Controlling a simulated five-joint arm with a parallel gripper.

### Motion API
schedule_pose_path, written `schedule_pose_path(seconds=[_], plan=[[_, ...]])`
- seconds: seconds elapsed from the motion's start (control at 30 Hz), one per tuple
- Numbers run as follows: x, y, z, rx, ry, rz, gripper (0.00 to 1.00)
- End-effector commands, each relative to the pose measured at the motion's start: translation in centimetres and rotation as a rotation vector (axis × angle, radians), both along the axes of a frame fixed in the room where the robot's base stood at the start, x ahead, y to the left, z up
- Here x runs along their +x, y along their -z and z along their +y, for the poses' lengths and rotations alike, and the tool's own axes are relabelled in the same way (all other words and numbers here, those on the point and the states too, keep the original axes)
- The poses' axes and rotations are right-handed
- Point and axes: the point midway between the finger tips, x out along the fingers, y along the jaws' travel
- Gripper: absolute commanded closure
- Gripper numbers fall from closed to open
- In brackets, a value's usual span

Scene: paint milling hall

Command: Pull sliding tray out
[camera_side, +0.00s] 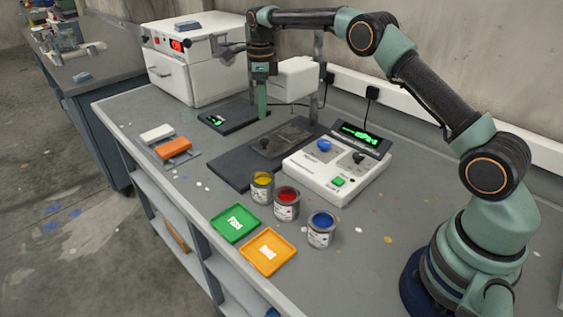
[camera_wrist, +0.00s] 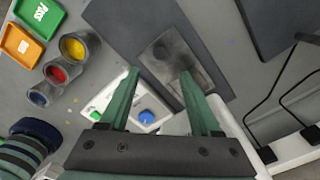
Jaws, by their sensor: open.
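A grey, smudged flat tray (camera_side: 282,138) with a small dark raised knob lies on a long dark base plate (camera_side: 228,168) in the middle of the bench; I take it to be the sliding tray. In the wrist view, the tray (camera_wrist: 178,52) shows just beyond and between my fingertips. My gripper (camera_side: 262,112) points straight down near the tray's far left side. In the wrist view, my gripper (camera_wrist: 160,72) is open, with two green fingers apart and nothing between them. I cannot tell whether a fingertip touches anything.
A white control box (camera_side: 330,172) with blue and black knobs stands right of the tray. Paint cans in yellow (camera_side: 262,186), red (camera_side: 286,203) and blue (camera_side: 321,229) stand in front. A white oven-like box (camera_side: 195,70) stands behind left. Green (camera_side: 235,240) and orange (camera_side: 267,271) trays lie near the front edge.

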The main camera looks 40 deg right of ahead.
Motion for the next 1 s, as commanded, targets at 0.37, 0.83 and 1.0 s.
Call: schedule_pose_path(seconds=[0.37, 0.83, 1.0], plan=[[-0.1, 7.2, 0.0, 0.0, -0.003, 0.003, 0.36], [-0.1, 10.1, 0.0, 0.0, -0.004, 0.0, 0.36], [-0.1, 10.1, 0.0, 0.0, -0.004, 0.0, 0.47]])
